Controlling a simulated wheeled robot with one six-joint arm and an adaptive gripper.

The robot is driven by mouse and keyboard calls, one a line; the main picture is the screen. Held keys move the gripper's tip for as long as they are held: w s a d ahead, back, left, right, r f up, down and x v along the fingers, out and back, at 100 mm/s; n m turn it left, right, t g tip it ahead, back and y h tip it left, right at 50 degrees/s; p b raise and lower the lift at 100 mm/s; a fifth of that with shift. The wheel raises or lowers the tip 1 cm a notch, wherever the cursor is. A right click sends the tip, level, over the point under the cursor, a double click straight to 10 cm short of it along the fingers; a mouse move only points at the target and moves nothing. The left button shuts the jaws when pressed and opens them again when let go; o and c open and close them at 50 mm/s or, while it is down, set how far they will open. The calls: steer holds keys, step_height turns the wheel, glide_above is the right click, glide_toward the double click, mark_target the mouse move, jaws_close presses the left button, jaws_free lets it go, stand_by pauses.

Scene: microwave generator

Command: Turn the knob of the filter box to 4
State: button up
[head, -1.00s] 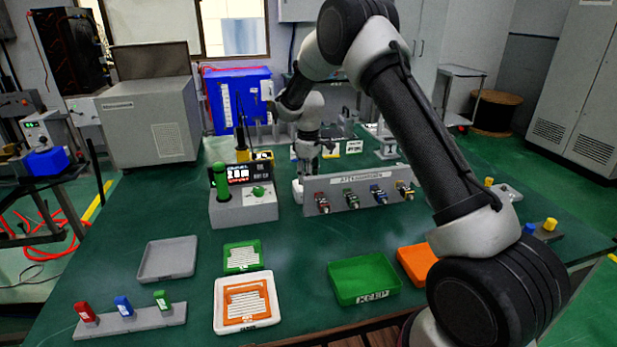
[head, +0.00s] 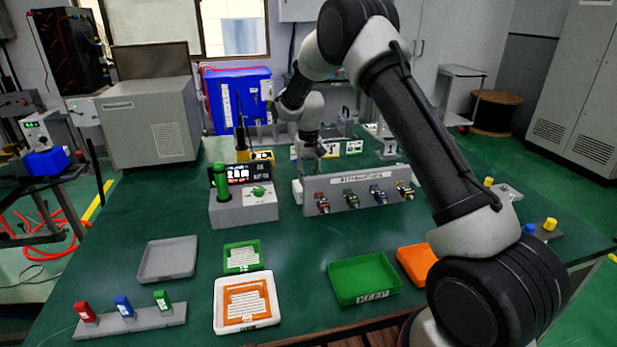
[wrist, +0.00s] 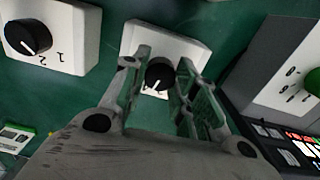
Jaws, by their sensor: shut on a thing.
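In the wrist view, a white box (wrist: 190,42) carries a round black knob (wrist: 158,73) with a white pointer line. My gripper (wrist: 160,77) has its two fingers on either side of this knob and is shut on it. The fingers cover parts of the box face, and I cannot read the number at the pointer. A second white box (wrist: 70,45) with a black knob (wrist: 29,37) and the marks 1 and 2 lies at the upper left, apart from my gripper. In the head view, my gripper (head: 312,160) is small, behind the attenuator panel.
The attenuator panel (head: 345,201) with several coloured connectors stands in front of my gripper. A grey box with a display and green knob (head: 258,191) stands to its left. Trays, including a green one (head: 363,280), lie at the front. Bare table (head: 300,245) lies between.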

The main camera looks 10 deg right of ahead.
steer(key=shift+r+m, duration=0.1)
steer(key=shift+m, duration=0.5)
steer(key=o, duration=1)
step_height(320, 180, up, 12)
steer(key=shift+f, duration=0.1)
